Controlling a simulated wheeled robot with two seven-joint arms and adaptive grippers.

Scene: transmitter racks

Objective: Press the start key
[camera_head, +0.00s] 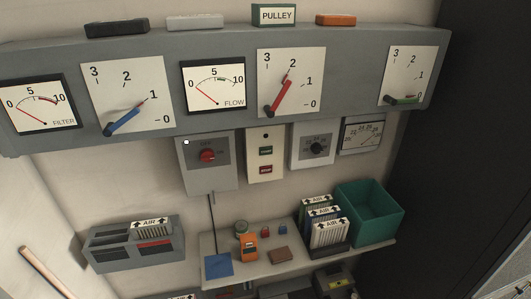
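A pale switch panel (265,155) is fixed on the wall below the long grey gauge box. It has a dark green key (265,151) above and a red key (265,170) below, with a small dark round spot near its top. The lettering on the keys is too small to read. Nothing covers the panel. Neither of my grippers is in view.
A grey box with a red knob (207,155) is left of the panel; a box with a black knob (317,148) is right. The gauge box (215,50) juts out above. Below, a shelf (285,268) holds air filters (325,225) and a green bin (368,212).

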